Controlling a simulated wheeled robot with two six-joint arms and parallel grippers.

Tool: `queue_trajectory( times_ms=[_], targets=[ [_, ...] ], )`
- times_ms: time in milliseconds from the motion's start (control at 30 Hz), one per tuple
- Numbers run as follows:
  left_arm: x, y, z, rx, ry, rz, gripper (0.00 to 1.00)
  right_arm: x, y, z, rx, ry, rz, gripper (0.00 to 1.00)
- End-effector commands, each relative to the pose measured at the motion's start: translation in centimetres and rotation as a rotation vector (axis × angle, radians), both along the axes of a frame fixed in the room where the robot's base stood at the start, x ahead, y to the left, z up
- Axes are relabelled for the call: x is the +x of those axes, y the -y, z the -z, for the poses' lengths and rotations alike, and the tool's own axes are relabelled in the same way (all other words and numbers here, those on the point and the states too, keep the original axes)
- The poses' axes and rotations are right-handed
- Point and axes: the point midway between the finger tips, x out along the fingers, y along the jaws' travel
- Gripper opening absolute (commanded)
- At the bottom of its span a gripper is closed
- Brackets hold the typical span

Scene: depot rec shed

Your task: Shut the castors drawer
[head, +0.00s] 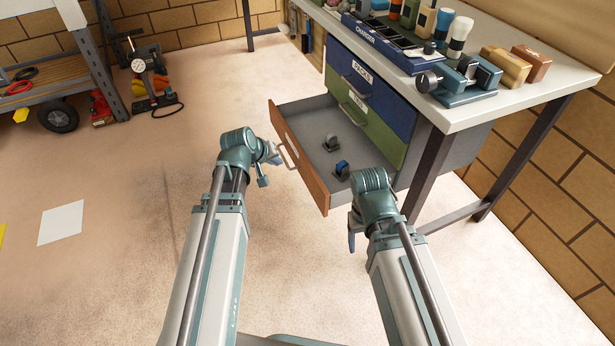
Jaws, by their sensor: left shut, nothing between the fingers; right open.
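The bottom drawer (309,174) of the bench cabinet is pulled well out. It has an orange-brown front with a pale handle (286,154), and its label cannot be read from here. Two castors, one grey (333,144) and one with blue (342,168), lie on its grey floor. My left gripper (272,160) is shut and empty, just left of the handle at the drawer front; whether it touches cannot be told. My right gripper (352,236) is open and empty, low in front of the drawer's right end, partly hidden by its own wrist.
Above it, a blue drawer (371,97) and a green drawer (371,124) are shut. The bench top (480,112) holds a charger tray, bottles and a vise (460,82). A dark bench leg (426,172) stands right of the drawer. Floor to the left is open.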

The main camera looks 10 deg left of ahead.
Motion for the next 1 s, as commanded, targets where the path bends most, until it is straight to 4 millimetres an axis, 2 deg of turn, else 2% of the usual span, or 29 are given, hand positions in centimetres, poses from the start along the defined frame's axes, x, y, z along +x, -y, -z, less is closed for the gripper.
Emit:
queue_trajectory(
  times_ms=[33, 233, 367, 900, 1000],
  targets=[
    [0.1, -0.3, 0.4, -0.003, 0.004, -0.009, 0.0, 0.0, 0.0, 0.5, 0.0, 0.0, 0.0, 0.69],
    [0.3, -0.4, 0.4, -0.006, 0.008, -0.013, 0.0, 0.0, 0.0, 0.5, 0.0, 0.0, 0.0, 0.69],
    [0.9, -0.2, 1.5, -0.006, 0.007, -0.011, 0.0, 0.0, 0.0, 1.6, 0.0, 0.0, 0.0, 0.69],
    [6.2, 1.4, 8.9, -0.004, 0.007, -0.01, 0.0, 0.1, 0.2, 9.0, -0.01, 0.004, -0.004, 0.69],
    [7.0, 2.8, 8.2, -0.005, 0.008, -0.007, 0.0, 0.1, 0.2, 8.3, -0.01, 0.004, -0.004, 0.69]
  ],
)
